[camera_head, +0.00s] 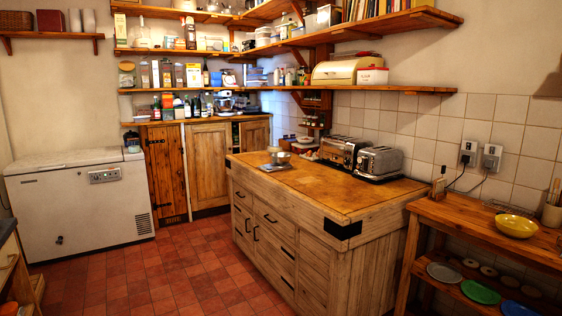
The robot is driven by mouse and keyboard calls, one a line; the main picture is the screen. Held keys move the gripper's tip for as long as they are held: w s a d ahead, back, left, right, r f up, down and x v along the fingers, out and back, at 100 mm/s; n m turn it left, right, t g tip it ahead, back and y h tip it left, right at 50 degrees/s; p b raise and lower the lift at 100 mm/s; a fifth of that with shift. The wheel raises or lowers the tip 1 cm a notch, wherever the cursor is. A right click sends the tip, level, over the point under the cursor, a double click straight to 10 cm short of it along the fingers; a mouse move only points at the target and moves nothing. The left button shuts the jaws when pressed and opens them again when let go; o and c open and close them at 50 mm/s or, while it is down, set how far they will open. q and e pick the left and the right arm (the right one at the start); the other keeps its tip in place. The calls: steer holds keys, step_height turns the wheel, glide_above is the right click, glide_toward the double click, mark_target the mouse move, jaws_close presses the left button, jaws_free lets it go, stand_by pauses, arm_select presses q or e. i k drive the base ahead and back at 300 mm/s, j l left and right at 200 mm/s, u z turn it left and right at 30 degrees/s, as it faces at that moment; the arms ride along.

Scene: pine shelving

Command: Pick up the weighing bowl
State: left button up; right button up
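A small grey metal bowl, which looks like the weighing bowl (280,158), stands on the wooden worktop of the island unit (318,186), toward its far left end. A flat, darker shape lies under or just in front of it; I cannot tell whether it is a scale. A small pale item shows right at the bowl's rim, too small to make out. Neither of my grippers is in view.
Two toasters (375,163) stand along the wall side of the worktop. A yellow bowl (516,225) sits on the wooden side table (462,218) at the right. A white chest freezer (80,205) stands at the left. The tiled floor (160,275) between is clear.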

mark_target(279, 158)
steer(key=i+j+u, duration=0.35)
steer(key=i, duration=0.65)
steer(key=i+u, duration=0.3)
steer(key=i, duration=2.8)
steer(key=i+j+z, duration=0.1)
steer(key=i+z, duration=0.3)
steer(key=i+j+z, duration=0.2)
steer(key=i+z, duration=0.15)
steer(key=i+j+z, duration=0.8)
